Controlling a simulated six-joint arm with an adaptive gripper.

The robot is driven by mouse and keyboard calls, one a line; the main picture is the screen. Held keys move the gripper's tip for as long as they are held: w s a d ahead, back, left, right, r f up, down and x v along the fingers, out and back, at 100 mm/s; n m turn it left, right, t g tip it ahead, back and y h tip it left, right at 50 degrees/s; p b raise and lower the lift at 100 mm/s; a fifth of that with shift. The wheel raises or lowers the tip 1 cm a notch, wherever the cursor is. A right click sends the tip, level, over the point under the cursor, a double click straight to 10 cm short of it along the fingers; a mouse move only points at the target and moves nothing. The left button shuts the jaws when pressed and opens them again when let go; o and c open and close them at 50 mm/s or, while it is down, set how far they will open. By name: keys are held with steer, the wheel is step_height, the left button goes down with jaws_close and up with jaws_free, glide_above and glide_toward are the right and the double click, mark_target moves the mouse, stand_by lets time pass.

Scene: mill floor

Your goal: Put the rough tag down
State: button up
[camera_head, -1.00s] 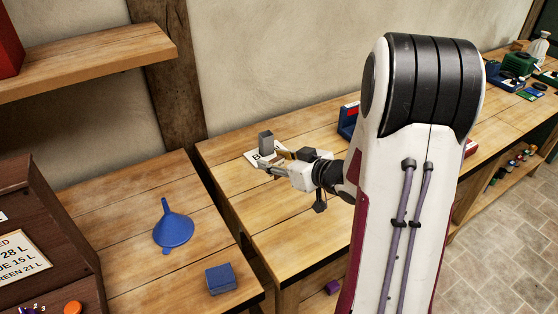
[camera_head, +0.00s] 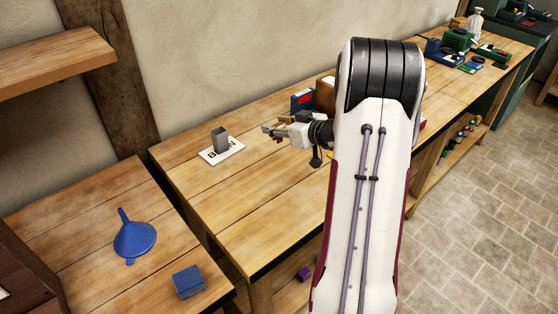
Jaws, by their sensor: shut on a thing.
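My gripper (camera_head: 271,131) is above the long wooden workbench, left of my arm's large white link, with its fingers pointing left. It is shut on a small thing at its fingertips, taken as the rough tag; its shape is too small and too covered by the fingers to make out. A white card (camera_head: 233,152) with dark letters, partly hidden, lies on the bench left of the gripper. A grey block (camera_head: 220,139) stands upright on that card. The gripper is apart from both.
A blue funnel (camera_head: 134,238) and a blue box (camera_head: 189,281) sit on the nearer left table. A blue device (camera_head: 303,101) stands behind my gripper. The bench (camera_head: 205,195) is bare in front of the card. A wooden shelf (camera_head: 60,63) juts out upper left.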

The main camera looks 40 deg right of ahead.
steer(key=shift+w+d+r+m, duration=0.3)
steer(key=shift+w+d+r, duration=0.15)
steer(key=shift+d, duration=0.3)
step_height(320, 180, down, 6)
stand_by(0.5)
steer(key=shift+f, duration=0.15)
steer(key=shift+f, duration=1.8)
steer(key=shift+f, duration=0.2)
